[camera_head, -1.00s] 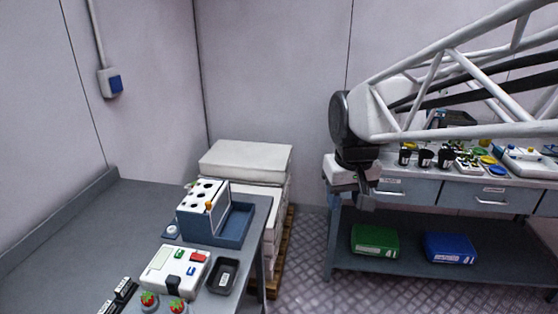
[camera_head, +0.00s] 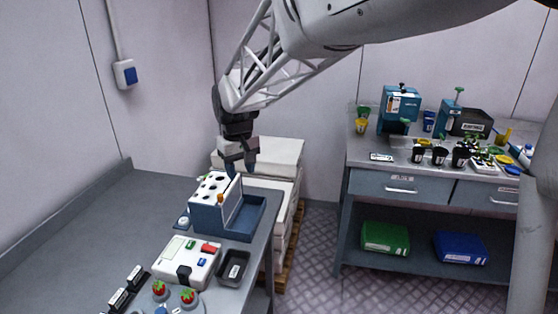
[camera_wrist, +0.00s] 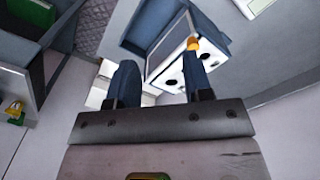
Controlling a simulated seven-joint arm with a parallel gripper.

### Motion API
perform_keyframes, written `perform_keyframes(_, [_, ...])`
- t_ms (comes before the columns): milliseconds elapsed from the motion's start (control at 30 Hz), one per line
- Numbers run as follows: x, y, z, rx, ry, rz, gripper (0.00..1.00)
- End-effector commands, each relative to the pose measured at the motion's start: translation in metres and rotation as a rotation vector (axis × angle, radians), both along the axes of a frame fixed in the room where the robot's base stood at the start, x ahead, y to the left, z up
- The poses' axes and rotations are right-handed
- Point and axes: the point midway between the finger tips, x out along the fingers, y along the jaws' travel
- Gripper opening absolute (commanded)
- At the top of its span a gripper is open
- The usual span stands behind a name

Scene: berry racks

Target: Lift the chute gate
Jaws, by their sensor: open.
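A blue box with a white top and dark round holes (camera_head: 207,211) stands near the right edge of the left bench; an open blue tray (camera_head: 247,219) adjoins its right side. A small orange knob (camera_head: 221,198) sits at the box's white upper edge, and it also shows in the wrist view (camera_wrist: 193,44). I take it for the chute gate's handle, but cannot make out the gate clearly. My gripper (camera_head: 240,169) points down above the back of the box, open and empty. In the wrist view, its right finger overlaps the box near the knob.
A white device with colored buttons (camera_head: 186,262) and a black tray (camera_head: 233,268) are in front of the box. White stacked slabs (camera_head: 285,155) stand behind the bench. A second bench (camera_head: 380,184) with pots and blue machines is at right.

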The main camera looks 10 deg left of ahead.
Motion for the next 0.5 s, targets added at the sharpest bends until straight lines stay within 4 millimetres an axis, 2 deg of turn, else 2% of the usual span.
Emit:
perform_keyframes(33, [0.001, 0.016, -0.006, -0.003, 0.005, 0.02, 0.46])
perform_keyframes(100, [0.002, 0.034, -0.01, -0.007, 0.009, 0.044, 0.46])
perform_keyframes(200, [0.002, 0.053, -0.017, -0.011, 0.014, 0.067, 0.46])
perform_keyframes(333, [0.002, 0.066, -0.021, -0.013, 0.017, 0.084, 0.46])
perform_keyframes(500, [0.002, 0.069, -0.022, -0.013, 0.018, 0.089, 0.46])
